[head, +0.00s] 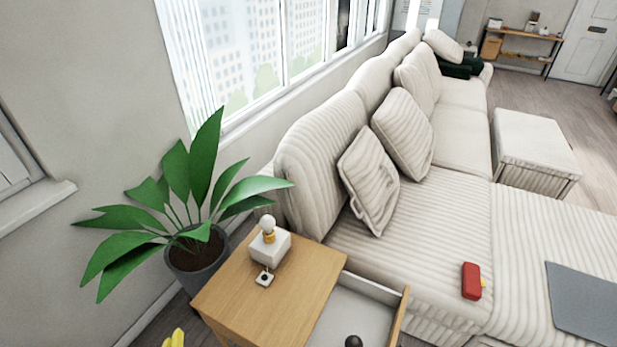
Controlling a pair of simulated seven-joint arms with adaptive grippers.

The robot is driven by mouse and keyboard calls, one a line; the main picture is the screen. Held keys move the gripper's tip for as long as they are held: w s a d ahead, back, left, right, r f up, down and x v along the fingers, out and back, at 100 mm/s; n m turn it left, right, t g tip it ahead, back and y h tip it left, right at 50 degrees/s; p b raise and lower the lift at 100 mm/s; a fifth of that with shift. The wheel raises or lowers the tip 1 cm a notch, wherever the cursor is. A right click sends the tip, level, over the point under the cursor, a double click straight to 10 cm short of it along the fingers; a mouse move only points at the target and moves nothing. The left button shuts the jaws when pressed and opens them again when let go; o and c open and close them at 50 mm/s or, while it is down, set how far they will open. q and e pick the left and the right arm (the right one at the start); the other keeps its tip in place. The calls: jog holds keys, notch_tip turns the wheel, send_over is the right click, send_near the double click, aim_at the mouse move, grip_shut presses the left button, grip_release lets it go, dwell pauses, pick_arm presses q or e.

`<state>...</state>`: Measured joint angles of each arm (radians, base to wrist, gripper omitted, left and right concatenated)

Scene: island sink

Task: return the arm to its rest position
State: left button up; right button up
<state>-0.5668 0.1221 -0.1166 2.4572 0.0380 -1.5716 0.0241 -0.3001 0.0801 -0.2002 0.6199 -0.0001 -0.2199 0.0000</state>
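Neither of my arms nor either gripper can be made out in the head view. A wooden side table (245,293) stands at the lower middle with a light-lined drawer (352,306) pulled open on its right side. A dark round object (353,341) shows at the drawer's bottom edge, cut off by the frame. On the table top is a white cube lamp (270,248) with a round bulb, and a small white piece with a dark dot (264,278) in front of it.
A potted plant (196,248) stands left of the table. A striped sofa (440,210) with cushions fills the right. A red object (471,281) and a grey mat (585,300) lie on it. A yellow item (175,339), cut off, shows at the bottom left. An ottoman (533,140) stands behind.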

pick_arm(q)
jog(key=s+d+f+g+h, duration=0.2)
jog(key=d+f, duration=0.1)
jog(key=f, duration=1.3)
jog(key=s+d+f+g+h, duration=0.1)
jog(key=s+d+f, duration=0.15)
jog(key=f, duration=1.45)
jog(key=s+f+n+g+h, duration=0.1)
jog(key=s+f+n+g, duration=0.1)
jog(key=s+f, duration=1.6)
jog(key=s+n, duration=0.1)
jog(key=s, duration=0.1)
jog(key=shift+s+a+g, duration=0.2)
jog(key=shift+s+g, duration=0.2)
pick_arm(e)
jog(key=shift+o, duration=0.2)
